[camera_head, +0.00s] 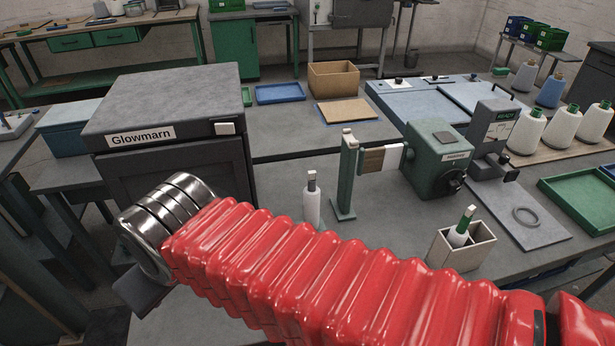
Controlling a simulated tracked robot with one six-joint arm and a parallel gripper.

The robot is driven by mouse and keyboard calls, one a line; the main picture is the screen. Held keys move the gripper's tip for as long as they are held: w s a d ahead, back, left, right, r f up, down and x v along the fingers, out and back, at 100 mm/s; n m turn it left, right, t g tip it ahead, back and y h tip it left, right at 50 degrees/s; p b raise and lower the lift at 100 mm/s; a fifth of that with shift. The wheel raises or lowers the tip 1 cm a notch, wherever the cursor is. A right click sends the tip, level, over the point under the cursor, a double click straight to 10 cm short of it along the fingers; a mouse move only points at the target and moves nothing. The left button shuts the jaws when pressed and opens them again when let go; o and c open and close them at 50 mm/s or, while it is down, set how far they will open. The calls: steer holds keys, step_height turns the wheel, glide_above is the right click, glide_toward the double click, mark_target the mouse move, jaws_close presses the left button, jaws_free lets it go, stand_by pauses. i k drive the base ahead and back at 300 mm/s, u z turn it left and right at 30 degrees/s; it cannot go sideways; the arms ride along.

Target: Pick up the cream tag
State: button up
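I cannot make out a cream tag for certain in the head view; my arm covers part of the near bench. My red ribbed arm crosses the lower picture and ends in metal rings at the left, in front of the Glowmarn cabinet (200,100). A dark part at that end, my gripper (142,290), shows only partly, and its fingers cannot be made out.
A green post (346,180) stands beside the green winder unit (437,165). A grey plate with a ring (525,215) and a green tray (580,200) lie at the right. An open cardboard box (333,78) and a blue tray (280,93) sit behind. Several cones stand at the far right.

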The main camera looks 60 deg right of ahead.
mark_target(311, 174)
steer(key=u, duration=0.05)
steer(key=k, duration=1.2)
steer(key=z, duration=0.35)
steer(key=i, duration=1)
steer(key=z, duration=0.05)
